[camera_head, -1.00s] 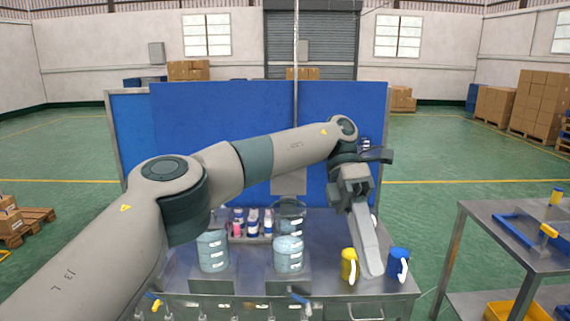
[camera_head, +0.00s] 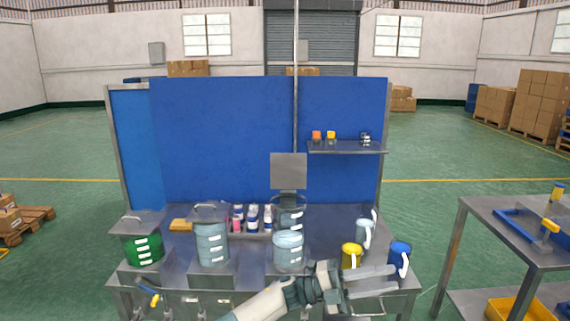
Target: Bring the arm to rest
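My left arm comes in low at the bottom centre of the head view. My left gripper (camera_head: 385,281) points right, in front of the metal table's right front edge. Its two fingers show with a gap between them and nothing is seen in it. In the picture it lies just below the yellow jug (camera_head: 352,255) and the blue jug (camera_head: 399,257), and partly covers the table front. My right gripper is out of view.
A green-filled pot (camera_head: 143,250), two pale pots (camera_head: 212,244) (camera_head: 288,250), a pale jug (camera_head: 365,234) and several small bottles (camera_head: 252,218) stand on the table (camera_head: 330,225). A side table (camera_head: 515,249) with a blue tray stands right. Floor between the tables is clear.

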